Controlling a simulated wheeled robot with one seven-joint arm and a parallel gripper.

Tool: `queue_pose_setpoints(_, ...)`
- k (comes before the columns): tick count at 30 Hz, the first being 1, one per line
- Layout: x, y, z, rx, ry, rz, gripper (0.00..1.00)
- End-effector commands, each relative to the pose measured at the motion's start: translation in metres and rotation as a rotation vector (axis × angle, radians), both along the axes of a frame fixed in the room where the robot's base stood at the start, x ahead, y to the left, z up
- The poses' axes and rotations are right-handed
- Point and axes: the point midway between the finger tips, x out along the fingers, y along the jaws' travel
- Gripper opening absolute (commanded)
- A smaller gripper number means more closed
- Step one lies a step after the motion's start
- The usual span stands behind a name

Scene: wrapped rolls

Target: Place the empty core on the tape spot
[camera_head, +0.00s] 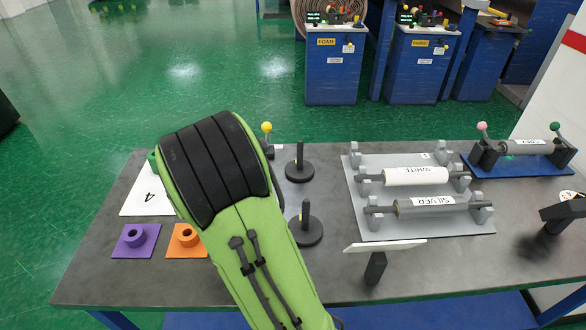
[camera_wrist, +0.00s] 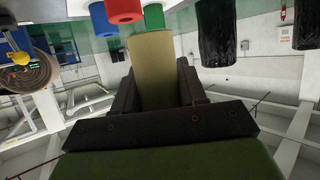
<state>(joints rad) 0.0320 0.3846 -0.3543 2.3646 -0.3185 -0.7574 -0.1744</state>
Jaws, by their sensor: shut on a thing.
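My gripper (camera_wrist: 154,82) is in the wrist view, with its dark fingers shut on a tan, plain cylinder, which looks like the empty core (camera_wrist: 152,55). The core stands out lengthwise from between the fingers. In the camera_head view my green and black arm reaches over the table and hides the gripper and core. I cannot tell for sure which marked place is the tape spot.
Two black upright posts on round bases (camera_head: 299,172) stand right of my arm. A grey rack (camera_head: 360,160) holds white and silver rolls. A blue-based stand (camera_head: 484,165) holds another roll. A white sign (camera_head: 385,246) stands near the front. Bare tabletop (camera_head: 250,295) shows along the front edge.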

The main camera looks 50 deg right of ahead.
Motion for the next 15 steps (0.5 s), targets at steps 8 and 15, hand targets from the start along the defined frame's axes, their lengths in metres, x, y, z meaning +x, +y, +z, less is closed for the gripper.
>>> queue_pose_setpoints(8, -0.043, -0.115, -0.008, 0.0, -0.002, -0.177, 0.11)
queue_pose_setpoints(15, -0.103, -0.197, -0.005, -0.003, -0.002, -0.296, 0.11)
